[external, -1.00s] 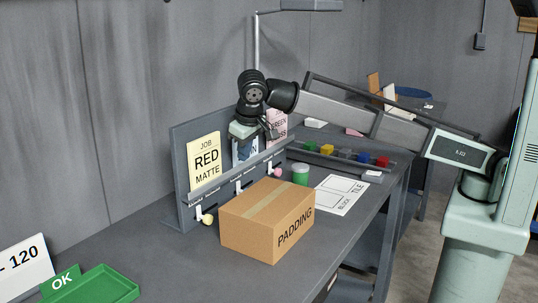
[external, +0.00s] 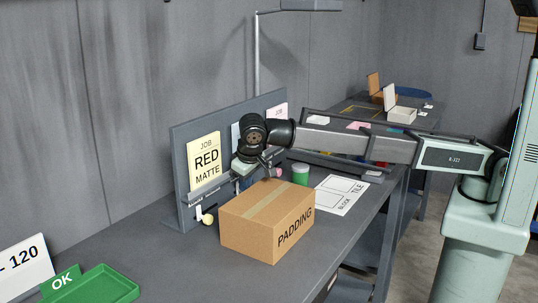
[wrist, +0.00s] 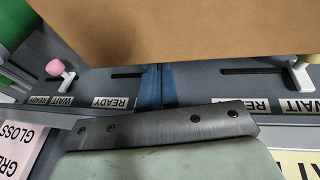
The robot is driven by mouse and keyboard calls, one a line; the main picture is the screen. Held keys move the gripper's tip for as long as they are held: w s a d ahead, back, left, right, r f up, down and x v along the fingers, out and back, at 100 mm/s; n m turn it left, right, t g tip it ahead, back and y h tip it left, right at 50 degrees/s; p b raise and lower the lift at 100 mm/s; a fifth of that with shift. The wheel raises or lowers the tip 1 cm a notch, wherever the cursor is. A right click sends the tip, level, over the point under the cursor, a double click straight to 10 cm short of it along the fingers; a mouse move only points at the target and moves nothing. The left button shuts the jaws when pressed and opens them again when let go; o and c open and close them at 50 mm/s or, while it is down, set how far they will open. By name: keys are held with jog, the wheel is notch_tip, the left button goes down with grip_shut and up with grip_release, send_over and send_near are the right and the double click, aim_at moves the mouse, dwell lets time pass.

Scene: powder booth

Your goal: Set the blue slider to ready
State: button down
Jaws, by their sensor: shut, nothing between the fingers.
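The slider rack (external: 180,165) stands against the wall. Its blue card (external: 235,138) is mostly hidden behind my wrist. The blue slider's knob is hidden by my gripper and the box in both current views. My gripper (external: 266,172) is down at the rail in front of the middle section. In the wrist view its shut, empty fingers (wrist: 158,86) show as two narrow strips between the two READY labels (wrist: 115,102). A dark slot (wrist: 127,75) shows beside them. I cannot tell whether the fingers touch the blue slider.
The PADDING box (external: 265,222) stands close in front of the rack. The cream knob (external: 207,219) is left of my gripper, the pink knob (external: 278,172) right. A green jar (external: 300,174) stands beyond the box. A green tray (external: 95,286) lies at front left.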

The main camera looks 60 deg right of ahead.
jog(key=shift+d+f, duration=0.15)
jog(key=shift+f, duration=0.1)
jog(key=d, duration=0.8)
jog(key=shift+a, duration=0.1)
jog(key=shift+a+r, duration=0.3)
jog(key=shift+r, duration=0.15)
jog(key=a+v, duration=0.1)
jog(key=v, duration=1.1)
jog(key=shift+w+r, duration=0.25)
jog(key=shift+r, duration=0.05)
jog(key=shift+a, duration=0.15)
